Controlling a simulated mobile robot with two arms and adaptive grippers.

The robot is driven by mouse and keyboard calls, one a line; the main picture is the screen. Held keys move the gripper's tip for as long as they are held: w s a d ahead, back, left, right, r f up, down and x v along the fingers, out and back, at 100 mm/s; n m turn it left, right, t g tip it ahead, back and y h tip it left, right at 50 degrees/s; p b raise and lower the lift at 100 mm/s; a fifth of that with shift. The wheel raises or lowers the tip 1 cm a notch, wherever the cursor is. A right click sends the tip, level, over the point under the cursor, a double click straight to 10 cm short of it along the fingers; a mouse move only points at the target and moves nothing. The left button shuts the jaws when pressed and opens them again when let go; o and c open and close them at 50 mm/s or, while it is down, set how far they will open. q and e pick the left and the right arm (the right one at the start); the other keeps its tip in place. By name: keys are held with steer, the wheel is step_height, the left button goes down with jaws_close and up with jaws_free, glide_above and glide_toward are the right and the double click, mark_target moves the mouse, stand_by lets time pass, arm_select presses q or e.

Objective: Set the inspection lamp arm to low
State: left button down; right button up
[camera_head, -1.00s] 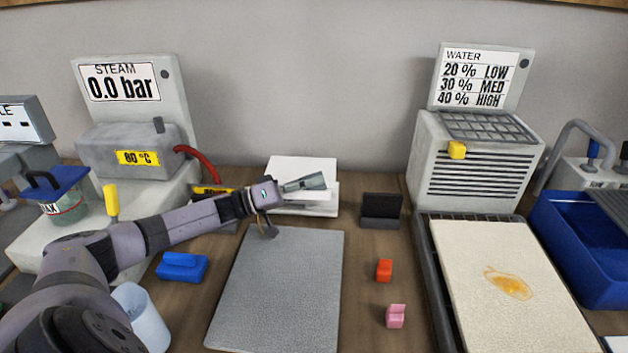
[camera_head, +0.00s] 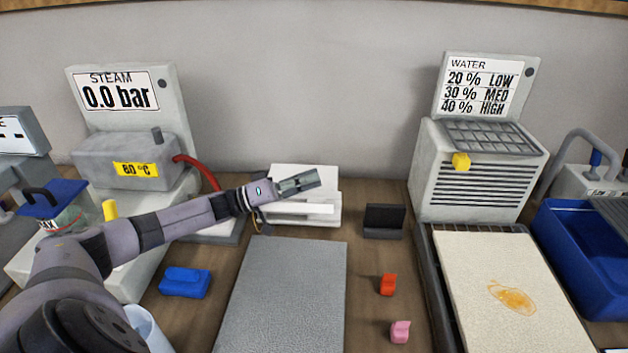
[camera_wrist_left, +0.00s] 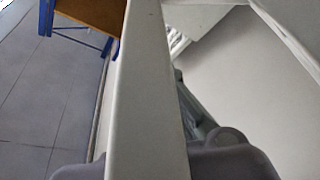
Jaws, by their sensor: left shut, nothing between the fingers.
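I cannot pick out the inspection lamp or its arm for certain in the head view. In the left wrist view a long pale grey bar (camera_wrist_left: 145,90) runs top to bottom close to the camera; I cannot tell if it is the lamp arm. My left gripper (camera_head: 315,178) is shut and empty, in front of and above a white stepped block (camera_head: 303,208) at the back of the table. In the left wrist view the bar partly hides its fingers (camera_wrist_left: 196,105). My right gripper does not show.
A steam unit (camera_head: 122,157) stands at the left and a water unit (camera_head: 470,195) at the right. A grey mat (camera_head: 285,300) lies clear below my arm. A blue block (camera_head: 185,283), a dark stand (camera_head: 384,221), red (camera_head: 388,285) and pink (camera_head: 400,331) pieces lie around it.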

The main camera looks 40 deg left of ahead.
arm_select(q)
steer(key=b+v, duration=0.1)
steer(key=v, duration=0.7)
steer(key=shift+b, duration=0.3)
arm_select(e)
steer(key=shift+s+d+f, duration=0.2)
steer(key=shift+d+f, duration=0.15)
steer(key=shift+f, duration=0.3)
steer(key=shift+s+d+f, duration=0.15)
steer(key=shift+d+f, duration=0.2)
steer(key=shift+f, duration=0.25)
arm_select(q)
steer(key=shift+s, duration=0.1)
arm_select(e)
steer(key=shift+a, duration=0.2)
